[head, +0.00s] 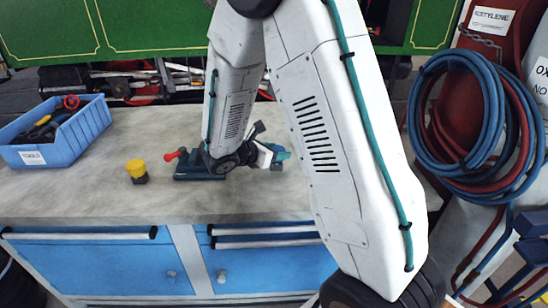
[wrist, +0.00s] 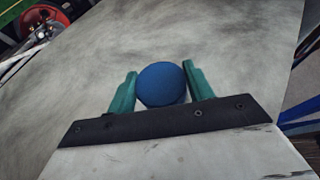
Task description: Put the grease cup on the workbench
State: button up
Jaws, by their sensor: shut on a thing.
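My gripper (wrist: 160,71) has its two teal fingers shut on a round blue thing (wrist: 162,85) in the wrist view. Only its domed top shows, so I cannot tell for sure that it is the grease cup. The grey workbench top (wrist: 90,75) fills the view behind it; I cannot tell whether the blue thing touches it. In the head view my gripper (head: 281,155) is over the workbench (head: 90,195), right of the middle, and my arm hides most of it. A small dark cup with a yellow cap (head: 137,171) stands upright on the bench, left of my gripper.
A dark vise-like tool with a red knob (head: 198,168) sits on the bench, partly behind my arm. A blue bin of tools (head: 72,140) stands at the left. Hoses (head: 428,130) hang at the right. The bench front left is clear.

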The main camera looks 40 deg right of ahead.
aim_at(278, 167)
jog(key=shift+f, duration=1.6)
jog(key=shift+f, duration=0.1)
jog(key=o, duration=1.2)
jog(key=shift+f, duration=0.1)
